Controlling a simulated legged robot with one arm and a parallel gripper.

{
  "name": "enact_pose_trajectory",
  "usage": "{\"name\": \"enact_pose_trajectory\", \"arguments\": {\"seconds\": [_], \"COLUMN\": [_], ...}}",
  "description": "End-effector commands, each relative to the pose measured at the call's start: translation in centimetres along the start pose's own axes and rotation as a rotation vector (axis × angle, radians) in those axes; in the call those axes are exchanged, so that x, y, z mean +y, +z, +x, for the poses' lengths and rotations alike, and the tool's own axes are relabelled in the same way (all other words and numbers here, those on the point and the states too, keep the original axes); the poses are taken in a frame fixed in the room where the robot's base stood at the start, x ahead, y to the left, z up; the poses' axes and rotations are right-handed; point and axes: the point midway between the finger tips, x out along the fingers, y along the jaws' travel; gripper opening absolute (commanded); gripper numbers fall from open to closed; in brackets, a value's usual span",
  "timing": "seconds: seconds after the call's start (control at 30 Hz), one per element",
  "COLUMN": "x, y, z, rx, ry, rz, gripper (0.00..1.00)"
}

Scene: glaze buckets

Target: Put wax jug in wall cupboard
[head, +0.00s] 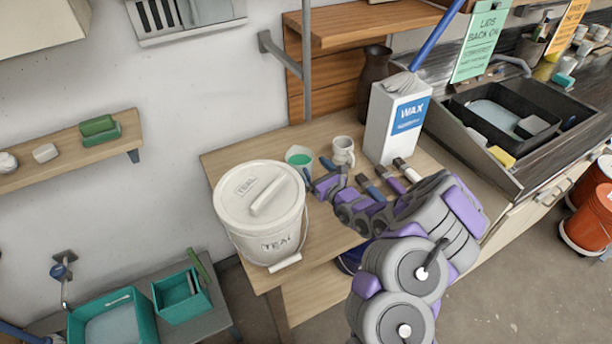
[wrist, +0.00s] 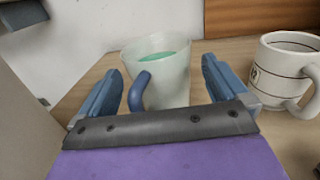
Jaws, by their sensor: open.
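A translucent jug (head: 299,157) with green contents stands upright on the wooden table; I take it for the wax jug. In the wrist view the jug (wrist: 172,75) is straight ahead, its blue handle (wrist: 138,92) turned toward me. My gripper (head: 318,174) is open and low over the table, close to the jug. In the wrist view its blue fingers (wrist: 160,75) frame the jug and handle. Contact cannot be told. A pale cabinet (head: 35,22) at the upper left, cut off by the frame, may be the wall cupboard; its front is not clearly visible.
A lidded TEAL bucket (head: 258,215) stands left of the jug. A white mug (head: 343,151) stands close on the right, also in the wrist view (wrist: 285,70). A WAX carton (head: 393,120) stands behind the tools on the right. A wall shelf (head: 70,150) is at left.

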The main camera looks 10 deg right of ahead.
Motion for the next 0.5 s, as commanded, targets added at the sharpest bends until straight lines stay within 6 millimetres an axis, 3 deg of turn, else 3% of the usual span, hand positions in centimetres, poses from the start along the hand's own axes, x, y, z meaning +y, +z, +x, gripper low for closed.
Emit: {"name": "enact_pose_trajectory", "arguments": {"seconds": [0.13,0.4,0.5], "x": [0.1,-1.3,-1.2], "y": [0.0,0.1,0.1], "z": [1.5,1.0,1.0], "rx": [-0.002,-0.009,-0.009], "ry": [0.002,-0.001,-0.001], "rz": [-0.001,0.014,0.015], "gripper": [1.00,1.00,0.90]}}
